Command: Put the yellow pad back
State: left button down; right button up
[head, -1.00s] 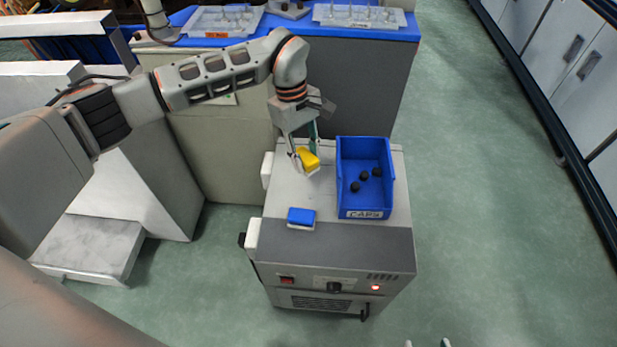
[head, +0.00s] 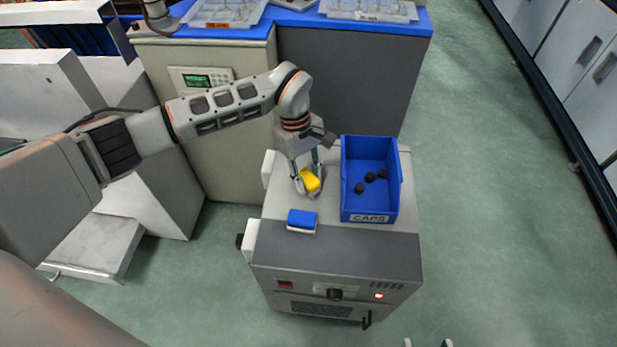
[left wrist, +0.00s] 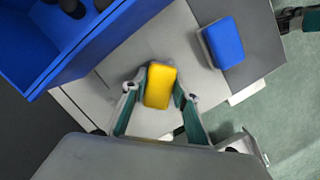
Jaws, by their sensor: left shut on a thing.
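The yellow pad (head: 311,181) is between the fingers of my left gripper (head: 308,190), at the top of the grey machine beside the blue bin. In the left wrist view the yellow pad (left wrist: 160,86) lies between the two fingertips of my left gripper (left wrist: 160,92), which is shut on it. I cannot tell whether the pad touches the machine top. A blue pad (head: 302,219) with a pale underside lies on the machine top, nearer than the yellow pad and apart from it; it also shows in the left wrist view (left wrist: 222,42).
The blue bin (head: 370,213), labelled CAPS, holds several dark caps and stands close to the right of my left gripper. The grey machine (head: 340,250) has a lit red light on its front. A blue-topped bench (head: 424,22) with clear trays stands behind. Green floor lies open at right.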

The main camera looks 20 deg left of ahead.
aim_at(309, 177)
pick_arm(q)
jog(key=shift+f, duration=0.15)
jog(key=c, duration=1.8)
grip_release()
jog(key=shift+o, duration=1.1)
pick_arm(e)
jog(key=shift+s+f, duration=0.2)
jog(key=shift+f, duration=0.15)
pick_arm(q)
jog(key=p+v, duration=0.1)
jog(key=v, duration=0.5)
jog(key=shift+w+r+p, duration=0.2)
jog(key=shift+r+p, duration=0.05)
jog(key=shift+p, duration=0.15)
jog(key=p+v, duration=0.1)
jog(key=v, duration=0.4)
jog(key=shift+s+a+r, duration=0.1)
jog(key=shift+s+r, duration=0.05)
jog(key=shift+r, duration=0.2)
pick_arm(e)
jog(key=d, duration=0.1)
jog(key=s+d+f, duration=0.1)
jog(key=d+f+g, duration=0.1)
jog(key=shift+s+n+h, duration=0.25)
jog(key=shift+n+h, duration=0.15)
jog(key=shift+w+a+r, duration=0.15)
jog(key=shift+a+r, duration=0.05)
